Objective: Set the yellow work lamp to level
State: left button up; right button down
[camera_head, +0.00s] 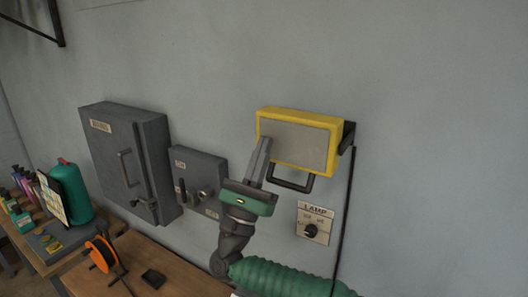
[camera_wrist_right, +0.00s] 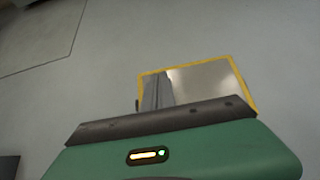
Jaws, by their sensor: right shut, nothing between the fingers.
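The yellow work lamp (camera_head: 300,114) is mounted on the grey wall at centre right in the head view. It has a pale grey front panel, a dark side bracket and a dark handle (camera_head: 291,185) under its lower edge. My right gripper (camera_head: 266,141) is shut and empty, its fingers pointing up in front of the lamp's left part and covering some of it. I cannot tell whether they touch. In the right wrist view the lamp's panel (camera_wrist_right: 211,82) with its yellow rim shows just beyond the gripper (camera_wrist_right: 158,92). My left gripper is not in view.
A lamp sign with a dark knob (camera_head: 311,231) is on the wall below the lamp. Two grey boxes (camera_head: 107,135) (camera_head: 184,165) hang to the left. A bench holds a green canister (camera_head: 72,192), an orange reel (camera_head: 101,254) and bottles. The wall above and right is clear.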

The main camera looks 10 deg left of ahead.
pick_arm(q)
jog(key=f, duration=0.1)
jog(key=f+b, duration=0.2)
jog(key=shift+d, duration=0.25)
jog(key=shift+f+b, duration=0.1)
jog(key=shift+b, duration=0.2)
